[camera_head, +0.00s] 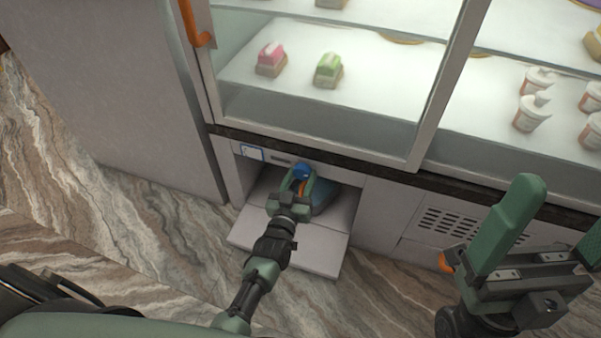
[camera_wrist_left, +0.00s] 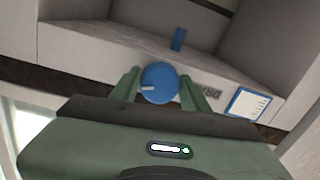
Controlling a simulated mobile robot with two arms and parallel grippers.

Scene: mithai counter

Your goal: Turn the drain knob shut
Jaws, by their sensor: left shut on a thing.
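The drain knob (camera_head: 302,172) is a round blue knob inside the open compartment at the base of the counter. In the left wrist view the knob (camera_wrist_left: 159,83) shows a short white mark at its left side. My left gripper (camera_head: 297,183) reaches into the compartment. Its two green fingers stand on either side of the knob in the wrist view (camera_wrist_left: 160,88), shut on it. My right gripper (camera_head: 548,222) is at the lower right of the head view, away from the knob, with its fingers apart and nothing between them.
A flap (camera_head: 290,240) lies folded down before the compartment. A blue-edged label (camera_head: 252,153) is beside the knob. A small blue piece (camera_wrist_left: 178,39) shows inside the compartment. A vent grille (camera_head: 450,222) is at right.

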